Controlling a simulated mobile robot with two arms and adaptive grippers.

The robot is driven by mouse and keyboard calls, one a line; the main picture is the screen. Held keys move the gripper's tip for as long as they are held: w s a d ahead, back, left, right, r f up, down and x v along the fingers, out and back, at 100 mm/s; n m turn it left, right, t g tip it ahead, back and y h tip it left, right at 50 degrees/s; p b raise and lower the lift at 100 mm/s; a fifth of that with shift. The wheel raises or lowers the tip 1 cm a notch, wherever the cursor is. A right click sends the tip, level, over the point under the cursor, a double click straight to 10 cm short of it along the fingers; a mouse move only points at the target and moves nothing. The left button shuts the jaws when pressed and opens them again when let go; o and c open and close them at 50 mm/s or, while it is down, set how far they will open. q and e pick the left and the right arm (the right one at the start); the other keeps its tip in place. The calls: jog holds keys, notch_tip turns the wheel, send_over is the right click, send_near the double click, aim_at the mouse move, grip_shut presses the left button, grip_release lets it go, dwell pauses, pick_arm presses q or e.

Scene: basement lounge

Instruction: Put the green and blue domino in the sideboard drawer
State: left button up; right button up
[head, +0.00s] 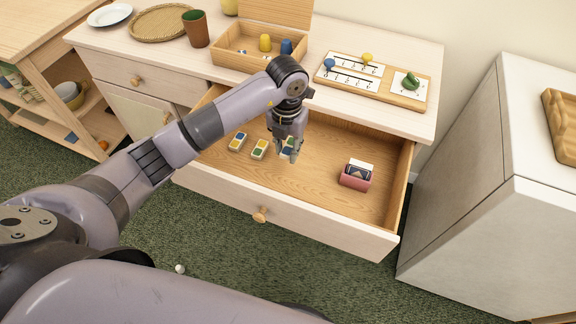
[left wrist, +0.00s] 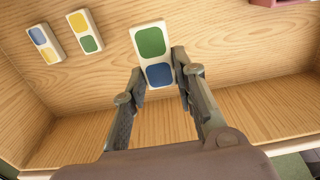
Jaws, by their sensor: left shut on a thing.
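The green and blue domino (left wrist: 151,42) is a white tile with one green and one blue square. My left gripper (left wrist: 160,85) is shut on it, with a finger on each side of its blue end. In the head view my left gripper (head: 288,152) is inside the open sideboard drawer (head: 300,190), and the domino (head: 287,154) is partly hidden by the fingers. I cannot tell whether the domino touches the drawer floor. My right gripper is not in view.
Two other dominoes lie in the drawer: blue and yellow (head: 237,142), and yellow and green (head: 260,149). A pink card box (head: 355,175) lies at its right. A wooden box (head: 232,55) and a game board (head: 405,97) are on the sideboard top. A pale cabinet (head: 460,180) stands right.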

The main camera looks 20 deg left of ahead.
pick_arm(q)
send_over(288, 175)
notch_tip(288, 175, down, 5)
jog(key=shift+r, duration=0.1)
jog(key=shift+f, duration=0.5)
notch_tip(288, 175, down, 3)
jog(key=shift+f, duration=0.3)
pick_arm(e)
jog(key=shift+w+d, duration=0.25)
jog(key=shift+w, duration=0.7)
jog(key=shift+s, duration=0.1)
pick_arm(q)
jog(key=shift+f, duration=0.15)
jog(key=o, duration=0.9)
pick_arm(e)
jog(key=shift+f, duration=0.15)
pick_arm(q)
jog(key=shift+o, duration=0.2)
